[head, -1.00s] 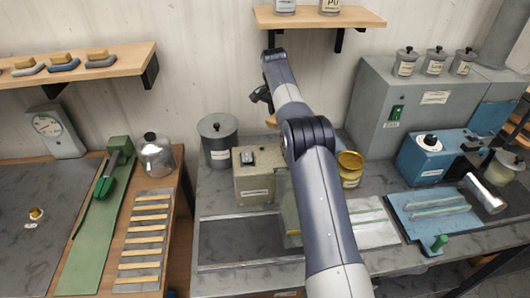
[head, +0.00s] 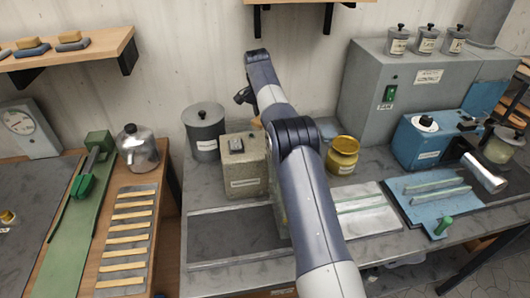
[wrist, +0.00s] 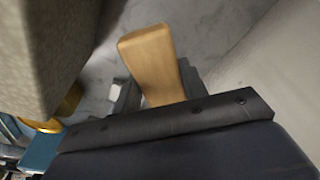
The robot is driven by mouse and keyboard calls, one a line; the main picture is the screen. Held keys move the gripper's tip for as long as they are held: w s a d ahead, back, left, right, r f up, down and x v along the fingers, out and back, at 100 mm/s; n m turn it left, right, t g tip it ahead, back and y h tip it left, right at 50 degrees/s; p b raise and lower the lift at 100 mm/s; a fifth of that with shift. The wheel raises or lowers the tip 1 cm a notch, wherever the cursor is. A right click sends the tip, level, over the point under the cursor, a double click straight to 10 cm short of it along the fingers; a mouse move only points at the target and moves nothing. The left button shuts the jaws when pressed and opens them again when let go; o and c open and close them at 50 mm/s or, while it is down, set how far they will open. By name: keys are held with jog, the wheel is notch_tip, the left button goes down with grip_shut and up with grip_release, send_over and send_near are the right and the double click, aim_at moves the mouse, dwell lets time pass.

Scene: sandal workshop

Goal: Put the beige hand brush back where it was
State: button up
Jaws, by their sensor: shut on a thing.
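The beige hand brush (wrist: 150,62) shows in the wrist view as a plain tan block, tilted slightly. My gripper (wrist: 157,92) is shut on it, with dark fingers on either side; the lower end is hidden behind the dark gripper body. In the head view a small beige patch, likely the brush (head: 257,123), shows behind the speckled box, beside my arm. My arm hides most of the gripper there. I cannot tell whether the brush touches the bench.
The speckled box (head: 240,183) is close beside the brush. A grey lidded pot (head: 204,135) stands left, a brass jar (head: 342,157) right. The pale wall is behind. Beige-topped items (head: 70,37) sit on the left shelf (head: 90,53).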

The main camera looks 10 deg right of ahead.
notch_tip(320, 180, down, 10)
jog(key=shift+f, duration=0.15)
dwell(0.4)
jog(key=shift+f, duration=0.2)
jog(key=o, duration=0.9)
jog(key=shift+r, duration=0.1)
jog(key=r, duration=0.4)
jog(key=a+r, duration=0.1)
jog(key=r, duration=0.3)
jog(key=s+r, duration=0.1)
jog(key=r, duration=0.3)
jog(key=shift+a, duration=0.2)
